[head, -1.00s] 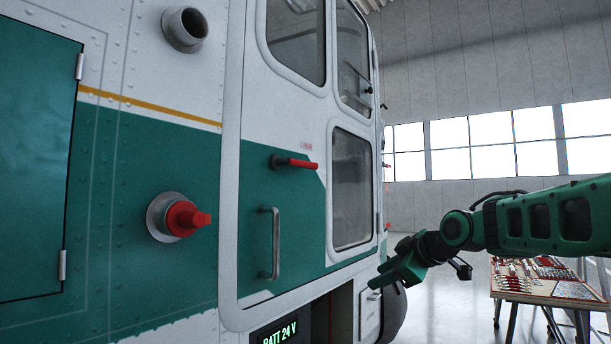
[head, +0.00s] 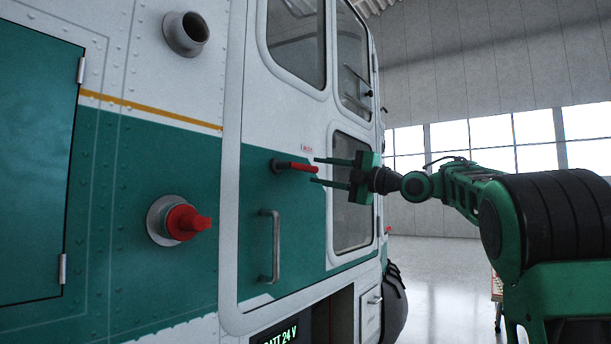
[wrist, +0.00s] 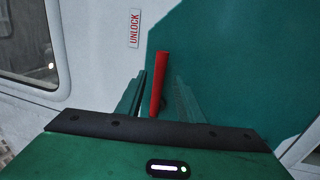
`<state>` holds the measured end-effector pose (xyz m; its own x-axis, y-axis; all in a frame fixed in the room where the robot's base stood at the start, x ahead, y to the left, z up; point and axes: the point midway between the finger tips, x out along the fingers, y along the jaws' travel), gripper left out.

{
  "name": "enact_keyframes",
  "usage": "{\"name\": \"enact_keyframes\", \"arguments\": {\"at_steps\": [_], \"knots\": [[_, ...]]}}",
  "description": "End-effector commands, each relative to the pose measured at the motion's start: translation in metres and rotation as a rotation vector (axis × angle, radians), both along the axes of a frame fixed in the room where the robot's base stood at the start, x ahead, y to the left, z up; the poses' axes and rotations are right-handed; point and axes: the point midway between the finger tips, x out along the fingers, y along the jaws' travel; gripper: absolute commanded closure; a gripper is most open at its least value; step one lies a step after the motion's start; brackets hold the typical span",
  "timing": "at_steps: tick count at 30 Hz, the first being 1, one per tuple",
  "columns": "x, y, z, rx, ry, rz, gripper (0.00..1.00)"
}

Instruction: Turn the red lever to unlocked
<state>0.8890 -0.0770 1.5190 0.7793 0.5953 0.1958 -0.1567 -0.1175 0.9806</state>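The red lever (head: 297,166) sticks out from the green and white helicopter door, on a dark pivot at its left end. In the head view it points right, roughly level. My gripper (head: 315,171) is open, its two thin fingers reaching toward the lever's free end, one above and one below its line. In the wrist view the red lever (wrist: 158,84) shows between the two fingers of my gripper (wrist: 160,95); I cannot tell whether either finger touches it. A small label reading UNLOCK (wrist: 134,28) is on the white panel beside the lever's free end.
A grey door handle (head: 269,246) stands below the lever. A red knob on a round fitting (head: 184,222) and an open pipe (head: 187,33) stick out from the hull at left. Open floor (head: 440,290) lies to the right of the helicopter.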

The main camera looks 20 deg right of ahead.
Motion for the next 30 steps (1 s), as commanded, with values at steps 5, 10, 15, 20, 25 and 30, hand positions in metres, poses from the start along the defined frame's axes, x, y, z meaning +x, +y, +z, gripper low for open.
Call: {"name": "enact_keyframes", "arguments": {"at_steps": [5, 10, 15, 20, 25, 30], "knots": [[0.023, 0.018, 0.005, -0.001, 0.001, 0.002, 0.66], [0.036, 0.027, 0.009, 0.000, 0.002, -0.001, 0.66], [0.040, 0.031, 0.010, 0.001, 0.002, -0.001, 0.66], [0.041, 0.031, 0.010, 0.001, 0.002, -0.001, 0.66], [0.041, 0.031, 0.010, 0.001, 0.002, -0.001, 0.90], [0.041, 0.031, 0.010, 0.001, 0.003, -0.001, 1.00]]}}
